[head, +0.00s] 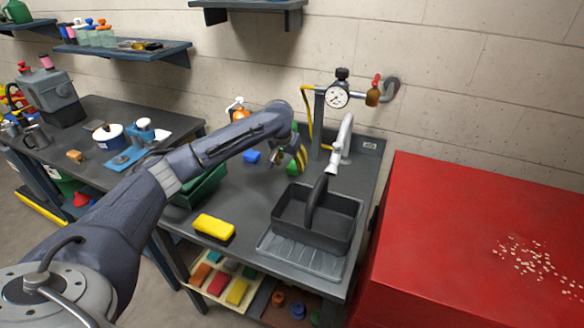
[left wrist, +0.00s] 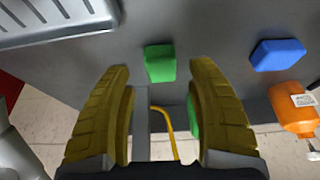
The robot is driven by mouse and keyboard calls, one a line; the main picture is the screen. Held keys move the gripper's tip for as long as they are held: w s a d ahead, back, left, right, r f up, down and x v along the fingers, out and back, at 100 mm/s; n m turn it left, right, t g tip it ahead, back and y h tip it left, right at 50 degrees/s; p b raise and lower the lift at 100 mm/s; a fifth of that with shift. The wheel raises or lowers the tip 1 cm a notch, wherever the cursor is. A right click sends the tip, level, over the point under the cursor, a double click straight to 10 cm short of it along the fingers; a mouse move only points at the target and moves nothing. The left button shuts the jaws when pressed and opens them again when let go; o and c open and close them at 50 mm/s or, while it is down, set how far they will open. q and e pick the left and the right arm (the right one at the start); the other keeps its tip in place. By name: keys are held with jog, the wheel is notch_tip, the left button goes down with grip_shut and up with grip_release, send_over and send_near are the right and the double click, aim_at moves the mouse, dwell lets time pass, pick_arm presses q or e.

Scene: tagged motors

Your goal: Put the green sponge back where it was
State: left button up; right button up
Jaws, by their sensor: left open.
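The green sponge (head: 292,169) lies on the grey worktop near the wall, left of the faucet. In the left wrist view the green sponge (left wrist: 160,63) shows between and beyond the fingertips, apart from both fingers. My left gripper (head: 300,158) is open and empty close to the sponge, partly covering it in the head view. Its two yellow-padded fingers (left wrist: 160,80) also show in the left wrist view. My right gripper is in neither view.
A blue sponge (head: 251,157) lies left of the green one, with an orange bottle (head: 238,110) behind. A black tub (head: 335,215), faucet (head: 342,145) and yellow sponge (head: 214,226) share the worktop. A shelf tray below holds several coloured blocks. The red cabinet (head: 450,180) stands right.

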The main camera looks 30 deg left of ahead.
pick_arm(q)
jog(key=v, duration=0.7)
jog(key=shift+r, duration=0.25)
